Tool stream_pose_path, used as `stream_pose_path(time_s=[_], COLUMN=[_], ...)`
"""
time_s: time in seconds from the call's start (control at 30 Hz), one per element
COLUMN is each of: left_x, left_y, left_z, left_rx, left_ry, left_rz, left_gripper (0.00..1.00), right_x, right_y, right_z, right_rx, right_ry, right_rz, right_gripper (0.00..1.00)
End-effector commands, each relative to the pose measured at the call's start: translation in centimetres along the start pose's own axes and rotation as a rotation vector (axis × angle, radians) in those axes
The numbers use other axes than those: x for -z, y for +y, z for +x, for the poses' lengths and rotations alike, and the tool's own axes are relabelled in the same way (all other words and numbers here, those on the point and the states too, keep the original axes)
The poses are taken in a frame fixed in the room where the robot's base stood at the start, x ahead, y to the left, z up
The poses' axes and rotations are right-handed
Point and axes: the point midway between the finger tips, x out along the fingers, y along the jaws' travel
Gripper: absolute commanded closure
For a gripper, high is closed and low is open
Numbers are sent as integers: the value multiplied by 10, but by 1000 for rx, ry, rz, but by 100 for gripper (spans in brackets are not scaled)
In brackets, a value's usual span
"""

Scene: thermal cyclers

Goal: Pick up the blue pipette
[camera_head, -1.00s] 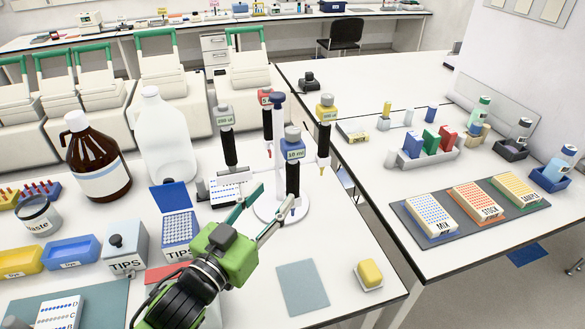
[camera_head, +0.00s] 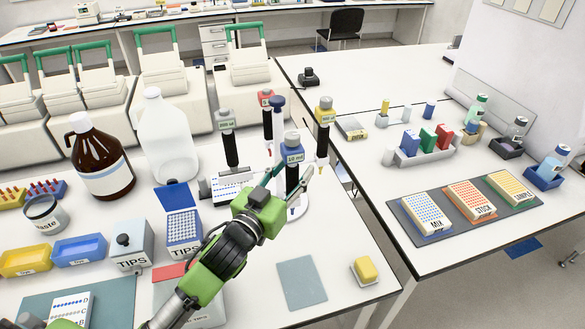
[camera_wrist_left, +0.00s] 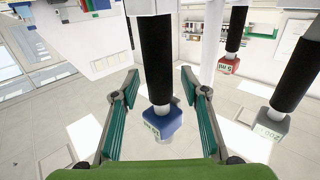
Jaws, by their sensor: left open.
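The blue pipette (camera_head: 292,158) has a blue-grey top with a label and a black grip. It hangs upright on the front of the round pipette stand (camera_head: 276,105). My left gripper (camera_head: 289,183) is open, with its fingers on either side of the blue pipette's body. In the left wrist view the blue pipette (camera_wrist_left: 161,121), seen upside down, lies between the two open green-padded fingers (camera_wrist_left: 162,95), apart from both. The lower part of the pipette is hidden behind my gripper in the head view. My right gripper is not seen.
Grey (camera_head: 226,125), red (camera_head: 266,100) and yellow (camera_head: 325,110) pipettes hang close by on the same stand. A tip box (camera_head: 184,228) with a raised blue lid stands to the left. A grey mat (camera_head: 302,283) and a yellow block (camera_head: 365,270) lie in front right.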

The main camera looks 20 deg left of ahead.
Motion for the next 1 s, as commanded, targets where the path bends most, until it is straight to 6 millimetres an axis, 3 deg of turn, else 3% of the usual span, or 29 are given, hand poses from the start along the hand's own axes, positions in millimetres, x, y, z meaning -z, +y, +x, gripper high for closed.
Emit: stream_pose_path(time_s=[0.17, 0.3, 0.7, 1.0], left_x=[0, 0, 4, 58], left_y=[0, 0, 0, 1], left_z=[0, 0, 0, 0], left_rx=[0, 0, 0, -2], left_ry=[0, 0, 3, 10], left_rz=[-1, -1, 0, 1], left_gripper=[59, 86, 86, 86], right_x=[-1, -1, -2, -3], right_y=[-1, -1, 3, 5], right_z=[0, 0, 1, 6], right_rx=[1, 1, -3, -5], right_ry=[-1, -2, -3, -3], right_rz=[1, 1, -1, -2], right_gripper=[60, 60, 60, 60])
